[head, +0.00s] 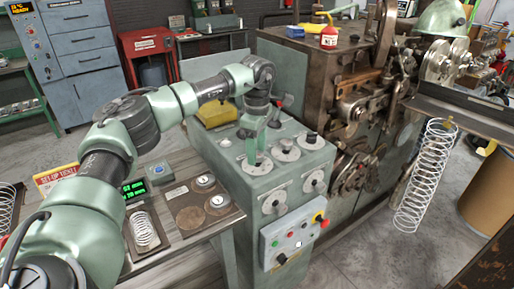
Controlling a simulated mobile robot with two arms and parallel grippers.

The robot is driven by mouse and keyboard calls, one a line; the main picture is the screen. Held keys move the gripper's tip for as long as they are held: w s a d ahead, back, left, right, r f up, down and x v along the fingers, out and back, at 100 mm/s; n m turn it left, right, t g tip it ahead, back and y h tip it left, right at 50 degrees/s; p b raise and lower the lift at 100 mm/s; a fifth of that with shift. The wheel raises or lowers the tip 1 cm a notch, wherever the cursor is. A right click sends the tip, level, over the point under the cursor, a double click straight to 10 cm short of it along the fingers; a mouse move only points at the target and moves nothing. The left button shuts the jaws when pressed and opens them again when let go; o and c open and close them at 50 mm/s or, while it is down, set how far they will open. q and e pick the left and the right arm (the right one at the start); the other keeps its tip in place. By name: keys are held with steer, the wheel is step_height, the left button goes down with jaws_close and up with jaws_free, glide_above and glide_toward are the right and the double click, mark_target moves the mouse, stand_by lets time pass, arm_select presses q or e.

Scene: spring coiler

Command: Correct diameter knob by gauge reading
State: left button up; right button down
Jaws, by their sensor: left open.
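My left gripper (253,150) points down over the top of the green control console (225,165). Two more dial knobs (286,148) (311,139) stand to the right on the same top. Two knobs (274,205) (314,181) sit on the console's front. A small gauge with a green digital display (133,188) stands on the bench at left; its digits are too small to read surely. A coil spring (144,229) lies in front of it. My right gripper is out of view.
A control box (290,240) with buttons and a red stop button (318,216) juts from the console front. The coiling machine (350,100) stands behind at right. A long spring (425,175) hangs at right. Round discs (190,217) lie on the bench.

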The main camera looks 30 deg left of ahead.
arm_select(q)
steer(key=shift+f, duration=0.15)
jaws_close()
steer(key=shift+n, duration=0.3)
steer(key=n+p, duration=0.1)
steer(key=n, duration=0.8)
steer(key=shift+n+p, duration=0.35)
steer(key=shift+n, duration=0.05)
steer(key=n, duration=0.4)
steer(key=shift+p, duration=0.3)
steer(key=n, duration=0.5)
steer(key=shift+n+p, duration=0.3)
steer(key=shift+n, duration=0.1)
